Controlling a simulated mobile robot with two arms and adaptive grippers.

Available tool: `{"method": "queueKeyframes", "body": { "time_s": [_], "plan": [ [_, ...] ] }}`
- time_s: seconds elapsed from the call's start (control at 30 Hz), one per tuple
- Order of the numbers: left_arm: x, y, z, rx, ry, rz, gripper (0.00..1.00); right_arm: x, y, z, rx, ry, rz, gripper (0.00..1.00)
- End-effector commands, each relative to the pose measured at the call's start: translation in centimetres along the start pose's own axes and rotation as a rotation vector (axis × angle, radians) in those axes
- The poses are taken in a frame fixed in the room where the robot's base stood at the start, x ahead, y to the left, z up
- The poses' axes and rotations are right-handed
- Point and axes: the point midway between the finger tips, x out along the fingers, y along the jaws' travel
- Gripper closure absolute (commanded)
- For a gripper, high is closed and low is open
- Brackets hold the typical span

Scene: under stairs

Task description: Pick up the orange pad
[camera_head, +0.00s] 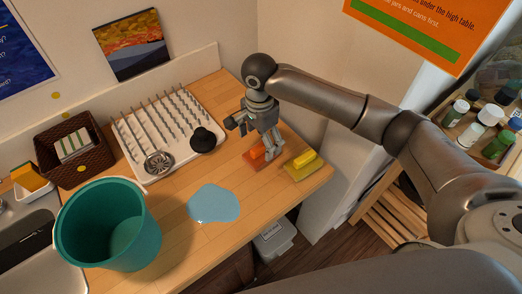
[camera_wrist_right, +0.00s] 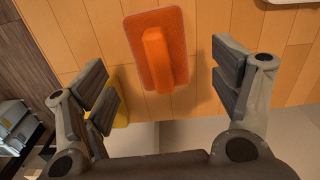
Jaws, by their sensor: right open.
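The orange pad (camera_head: 250,161) lies flat on the wooden counter near its right end, partly hidden by my right gripper in the head view. In the right wrist view the orange pad (camera_wrist_right: 176,32) shows whole, with a raised orange handle along its middle. My right gripper (camera_head: 262,156) points down over it. In the right wrist view the right gripper (camera_wrist_right: 172,85) is open, its fingers apart on either side of the pad's near end, with nothing between them. My left gripper is not in view.
A yellow pad (camera_head: 294,172) lies just right of the orange one. A blue puddle shape (camera_head: 214,204), white drying rack (camera_head: 140,150), dark pot-like item (camera_head: 203,140), teal bucket (camera_head: 72,232) and brown basket (camera_head: 90,165) occupy the counter (camera_head: 270,188). Its front edge is close by.

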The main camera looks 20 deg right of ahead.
Motion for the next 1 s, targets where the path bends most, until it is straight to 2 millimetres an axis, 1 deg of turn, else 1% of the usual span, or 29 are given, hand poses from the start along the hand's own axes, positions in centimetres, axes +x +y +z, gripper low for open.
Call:
{"method": "queueKeyframes", "body": {
  "time_s": [0.13,0.23,0.3,0.4,0.5,0.67,0.77,1.0],
  "plan": [
    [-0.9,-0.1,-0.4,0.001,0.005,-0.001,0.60,1.3,0.2,-0.3,0.001,0.001,0.005,0.17],
    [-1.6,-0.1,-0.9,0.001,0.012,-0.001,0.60,2.7,0.2,-0.5,0.000,0.002,0.004,0.17],
    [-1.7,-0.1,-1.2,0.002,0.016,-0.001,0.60,3.9,0.2,-0.5,0.000,0.002,0.004,0.17],
    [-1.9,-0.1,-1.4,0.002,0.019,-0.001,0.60,4.9,0.2,-0.5,-0.001,0.002,0.002,0.17],
    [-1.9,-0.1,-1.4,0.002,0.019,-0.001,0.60,5.2,0.1,-0.4,-0.002,0.001,0.000,0.17],
    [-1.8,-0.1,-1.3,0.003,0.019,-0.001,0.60,5.3,0.1,-0.4,-0.002,0.001,0.000,0.17],
    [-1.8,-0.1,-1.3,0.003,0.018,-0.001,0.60,5.3,0.1,-0.4,-0.002,0.001,0.000,0.29],
    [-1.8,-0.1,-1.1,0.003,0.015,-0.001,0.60,5.2,0.1,-0.4,-0.002,0.001,0.000,0.59]
  ]
}}
